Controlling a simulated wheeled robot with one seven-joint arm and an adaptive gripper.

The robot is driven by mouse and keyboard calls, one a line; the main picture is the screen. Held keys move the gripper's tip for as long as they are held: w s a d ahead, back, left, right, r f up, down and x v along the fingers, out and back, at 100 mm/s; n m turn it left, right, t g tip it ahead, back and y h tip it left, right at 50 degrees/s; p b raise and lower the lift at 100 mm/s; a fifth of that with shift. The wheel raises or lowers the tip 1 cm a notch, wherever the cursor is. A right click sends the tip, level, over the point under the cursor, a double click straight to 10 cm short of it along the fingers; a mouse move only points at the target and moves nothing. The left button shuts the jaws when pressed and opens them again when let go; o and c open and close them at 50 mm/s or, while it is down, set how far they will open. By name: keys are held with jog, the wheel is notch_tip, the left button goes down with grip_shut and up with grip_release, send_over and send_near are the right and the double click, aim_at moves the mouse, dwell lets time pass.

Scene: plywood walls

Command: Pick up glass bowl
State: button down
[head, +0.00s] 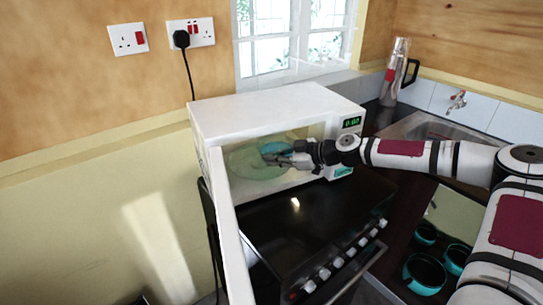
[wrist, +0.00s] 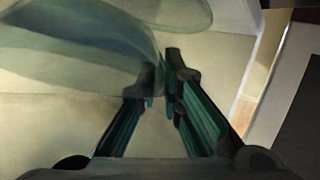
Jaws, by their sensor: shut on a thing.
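The glass bowl (head: 243,163) is clear and greenish, and sits at the open front of the white microwave (head: 270,105). In the wrist view the bowl (wrist: 85,55) fills the upper left, its rim reaching between the fingertips. My gripper (head: 274,157) reaches in from the right and is shut on the bowl's edge. In the wrist view my gripper (wrist: 160,82) shows its two dark fingers close together at the rim. Whether the bowl touches the microwave floor is not clear.
The microwave's open door (head: 227,230) stands out toward me on the left. A black stove top (head: 290,220) with knobs lies below. Teal-rimmed dark containers (head: 424,272) stand at the lower right. A metal flask (head: 394,75) stands near the sink at the back right.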

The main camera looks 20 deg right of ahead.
jog(key=s+r, duration=0.1)
jog(key=s, duration=1.1)
jog(key=shift+s+a+r, duration=0.15)
jog(key=shift+s+a, duration=0.1)
jog(key=shift+s, duration=0.1)
